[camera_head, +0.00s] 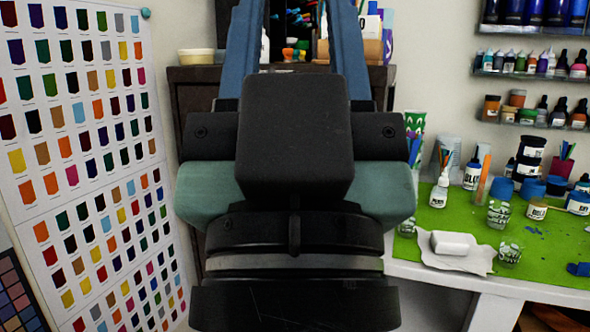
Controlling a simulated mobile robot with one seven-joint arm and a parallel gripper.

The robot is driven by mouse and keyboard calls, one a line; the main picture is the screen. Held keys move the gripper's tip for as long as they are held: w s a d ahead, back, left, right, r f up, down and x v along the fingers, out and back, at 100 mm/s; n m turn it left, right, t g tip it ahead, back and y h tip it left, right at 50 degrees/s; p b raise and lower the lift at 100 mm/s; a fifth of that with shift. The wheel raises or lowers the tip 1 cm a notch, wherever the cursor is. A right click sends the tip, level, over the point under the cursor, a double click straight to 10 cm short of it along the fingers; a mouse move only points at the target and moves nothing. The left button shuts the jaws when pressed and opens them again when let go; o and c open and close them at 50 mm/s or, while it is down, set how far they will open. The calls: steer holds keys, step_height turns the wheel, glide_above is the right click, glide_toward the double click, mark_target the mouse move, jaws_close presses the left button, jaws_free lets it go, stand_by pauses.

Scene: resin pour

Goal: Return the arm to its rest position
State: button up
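My arm fills the middle of the head view, with a large black block, teal side parts and black and grey rings below. My gripper (294,30) is beyond the block and points away from the camera. Its two blue fingers stand apart on either side of a gap, and the top edge of the picture cuts off their tips. I see nothing held between them; shelf items show through the gap in the background. The lower part of the gripper is hidden by the black block.
A colour swatch board (85,150) stands close on the left. A dark cabinet (190,95) is behind the arm. On the right, a green-topped table (435,225) carries bottles, jars, cups and a white block (453,243). Paint shelves (530,76) hang above it.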

step_height(320, 180, up, 22)
steer(key=p, duration=1.9)
steer(key=shift+o, duration=0.4)
steer(key=shift+f, duration=0.15)
steer(key=shift+a, duration=0.15)
